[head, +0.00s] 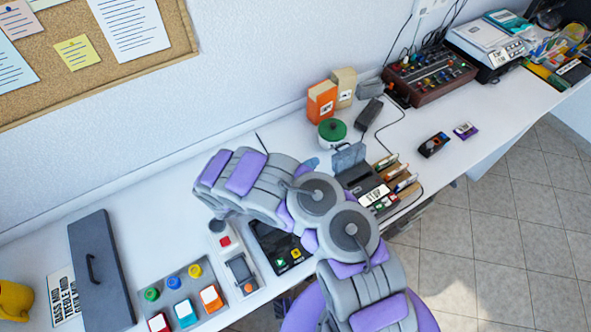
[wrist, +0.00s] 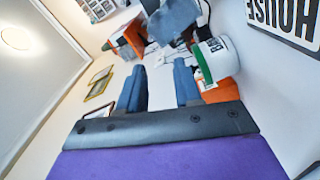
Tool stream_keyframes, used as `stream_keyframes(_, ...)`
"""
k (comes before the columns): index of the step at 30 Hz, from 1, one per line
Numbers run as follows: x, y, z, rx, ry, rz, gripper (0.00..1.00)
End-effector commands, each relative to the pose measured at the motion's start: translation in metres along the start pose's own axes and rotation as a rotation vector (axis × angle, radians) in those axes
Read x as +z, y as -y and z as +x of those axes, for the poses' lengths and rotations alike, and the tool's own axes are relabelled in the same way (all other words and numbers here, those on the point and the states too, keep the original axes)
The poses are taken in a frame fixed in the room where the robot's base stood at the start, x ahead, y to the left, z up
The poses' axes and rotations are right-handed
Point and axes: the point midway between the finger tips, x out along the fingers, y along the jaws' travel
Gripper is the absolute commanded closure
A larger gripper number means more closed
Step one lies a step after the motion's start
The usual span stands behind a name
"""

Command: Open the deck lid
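The deck (head: 372,190) is a dark box with a lit display, right of my arm in the head view. A blue-grey flap (head: 350,157), which looks like its lid, stands up at its back edge. In the wrist view a blue-grey shape (wrist: 174,18) beyond my fingertips may be this flap. My gripper (wrist: 158,75) is open, with two blue fingers apart and nothing seen between them. In the head view my arm covers most of the gripper and part of the deck's left side. I cannot tell whether a finger touches the flap.
A green-lidded pot (head: 332,133) and an orange box (head: 322,101) stand behind the deck. Card files (head: 398,178) sit at its right. A button panel (head: 180,295) and a dark handled panel (head: 101,270) are at left. The bench (head: 445,110) has free room farther right.

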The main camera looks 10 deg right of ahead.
Motion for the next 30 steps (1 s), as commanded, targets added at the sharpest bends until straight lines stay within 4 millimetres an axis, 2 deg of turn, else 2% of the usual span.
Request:
stream_keyframes(3,-0.001,-0.001,-0.023,0.0,-0.001,0.001,0.66)
stream_keyframes(10,-0.001,0.0,-0.049,-0.002,0.0,0.003,0.66)
stream_keyframes(30,0.0,-0.001,-0.053,0.001,0.003,0.001,0.66)
